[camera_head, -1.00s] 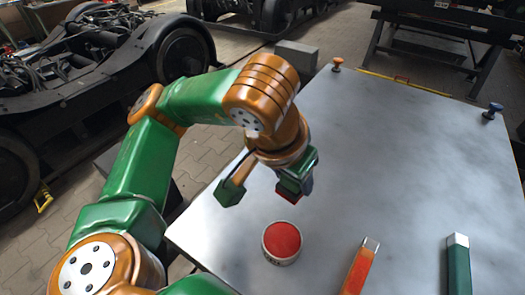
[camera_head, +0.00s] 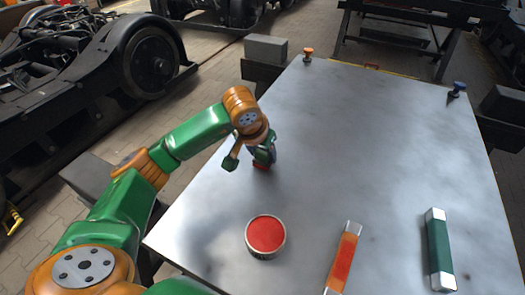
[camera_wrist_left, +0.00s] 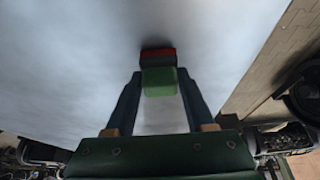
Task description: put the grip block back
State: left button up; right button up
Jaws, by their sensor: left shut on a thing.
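The grip block is between the fingers of my left gripper (camera_head: 263,154). Its red lower part (camera_head: 262,167) shows just under the fingers in the head view. In the left wrist view the block shows a green part (camera_wrist_left: 159,83) and a red and dark end (camera_wrist_left: 158,55) beyond the left fingertips (camera_wrist_left: 159,76). The gripper is shut on it, over the left part of the grey tabletop (camera_head: 350,150). A dark shadow lies close to the block's end; I cannot tell whether it touches the table. My right gripper is not in view.
A round tin with a red top (camera_head: 266,234) stands nearer on the table. A red-orange bar (camera_head: 342,262) and a green bar (camera_head: 439,248) lie to the right. An orange knob (camera_head: 308,54) and a blue knob (camera_head: 457,89) stand at the far edge. The middle is clear.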

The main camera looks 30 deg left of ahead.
pick_arm(q)
jog(key=shift+f, duration=0.15)
jog(key=o, duration=1.2)
jog(key=shift+r, duration=0.4)
jog(key=v, duration=1.1)
jog(key=shift+s+r+p, duration=0.2)
jog(key=shift+r+p, duration=0.1)
jog(key=shift+p, duration=0.1)
